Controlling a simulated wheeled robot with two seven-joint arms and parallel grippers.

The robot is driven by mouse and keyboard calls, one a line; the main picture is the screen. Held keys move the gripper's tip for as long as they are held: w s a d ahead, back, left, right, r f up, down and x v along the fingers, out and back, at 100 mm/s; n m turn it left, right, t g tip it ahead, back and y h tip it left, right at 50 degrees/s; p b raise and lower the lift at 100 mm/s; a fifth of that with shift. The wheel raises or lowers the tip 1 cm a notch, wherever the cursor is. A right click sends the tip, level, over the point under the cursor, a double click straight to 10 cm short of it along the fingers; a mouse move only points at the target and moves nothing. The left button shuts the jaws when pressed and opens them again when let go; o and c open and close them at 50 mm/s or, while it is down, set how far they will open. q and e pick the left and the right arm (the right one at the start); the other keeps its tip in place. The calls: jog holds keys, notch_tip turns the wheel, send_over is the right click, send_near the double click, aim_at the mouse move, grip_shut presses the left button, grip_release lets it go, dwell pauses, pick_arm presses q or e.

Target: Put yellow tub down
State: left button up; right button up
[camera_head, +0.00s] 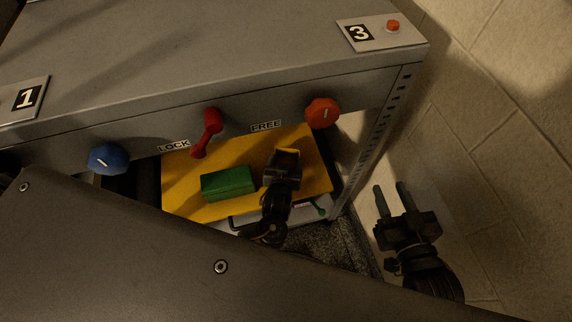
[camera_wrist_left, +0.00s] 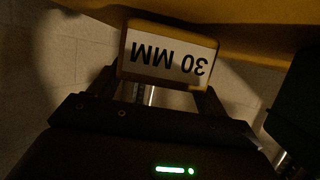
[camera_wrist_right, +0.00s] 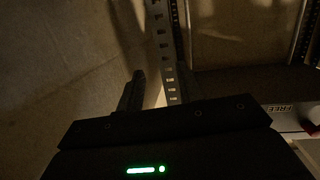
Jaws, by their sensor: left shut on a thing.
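The yellow tub (camera_wrist_left: 170,52) is between my left gripper's fingers in the left wrist view. Its pale label reads "30 MM" and appears upside down there. In the head view, the tub's yellow edge (camera_head: 288,151) shows just beyond my left gripper (camera_head: 284,163), over the yellow surface under the grey bench. The gripper is shut on the tub and hides much of it. I cannot tell whether the tub touches the surface. My right gripper (camera_head: 392,194) is open and empty, outside the bench's right leg.
A green box (camera_head: 228,184) sits on the yellow surface (camera_head: 185,193), left of my left gripper. Blue (camera_head: 108,159) and orange-red (camera_head: 322,112) knobs and a red lever (camera_head: 207,133) project from the bench front. A perforated leg (camera_head: 377,130) stands between my grippers.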

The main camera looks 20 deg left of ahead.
pick_arm(q)
jog(key=shift+f, duration=0.45)
pick_arm(e)
jog(key=shift+a+r+t+y, duration=0.4)
jog(key=shift+a+r+y, duration=0.15)
jog(key=shift+r, duration=0.35)
pick_arm(q)
jog(key=shift+f, duration=0.1)
jog(key=o, duration=1)
pick_arm(e)
jog(key=shift+a+r, duration=0.1)
jog(key=shift+r, duration=0.1)
